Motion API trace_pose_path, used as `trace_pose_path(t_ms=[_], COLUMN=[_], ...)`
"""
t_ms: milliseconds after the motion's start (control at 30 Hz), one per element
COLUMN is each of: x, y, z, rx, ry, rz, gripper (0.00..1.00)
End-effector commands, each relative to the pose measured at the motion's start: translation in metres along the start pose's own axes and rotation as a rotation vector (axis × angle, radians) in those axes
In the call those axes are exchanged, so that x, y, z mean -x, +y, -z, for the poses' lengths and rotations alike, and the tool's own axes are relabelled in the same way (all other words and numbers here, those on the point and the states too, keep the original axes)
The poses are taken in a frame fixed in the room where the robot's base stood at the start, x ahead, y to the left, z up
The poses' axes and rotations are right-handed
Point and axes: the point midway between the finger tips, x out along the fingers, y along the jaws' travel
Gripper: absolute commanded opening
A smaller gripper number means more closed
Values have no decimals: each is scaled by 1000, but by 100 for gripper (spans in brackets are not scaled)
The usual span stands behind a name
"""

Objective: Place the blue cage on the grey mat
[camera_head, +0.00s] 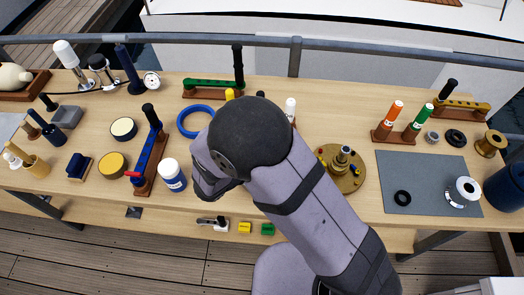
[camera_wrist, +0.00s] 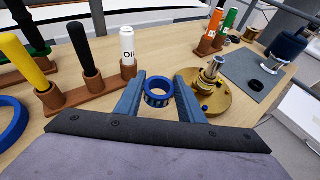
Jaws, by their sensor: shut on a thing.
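The blue cage (camera_wrist: 158,100), a small ring with slots, sits between the two fingers of my gripper (camera_wrist: 158,92) in the wrist view. The fingers touch it on both sides and are shut on it. Its height over the wooden table is hard to tell. In the head view my arm hides the cage and the fingers. The grey mat (camera_head: 425,170) lies at the right of the table, right of the brass disc. It also shows in the wrist view (camera_wrist: 236,66), ahead and to the right of my gripper.
The brass disc (camera_head: 350,182) with a central post stands between my arm and the mat. A wooden rack (camera_head: 397,138) with orange and green bottles stands behind. Bare mat shows between the rings.

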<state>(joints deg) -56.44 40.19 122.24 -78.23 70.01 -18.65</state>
Motion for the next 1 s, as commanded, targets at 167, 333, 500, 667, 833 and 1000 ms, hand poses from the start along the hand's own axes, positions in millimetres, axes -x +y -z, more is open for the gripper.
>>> trace_pose_path(t_ms=[167,333,500,667,833,1000], x=[-56,-100,-132,-171,-215,-244], y=[-41,-86,-127,-160,-200,-235], z=[-34,-60,-76,-79,-83,-84], rx=[-67,-124,-171,-232,-301,-352], ry=[-1,-2,-2,-7,-11,-8], rz=[158,295,411,551,725,850], gripper=[11,11,11,11,11,11])
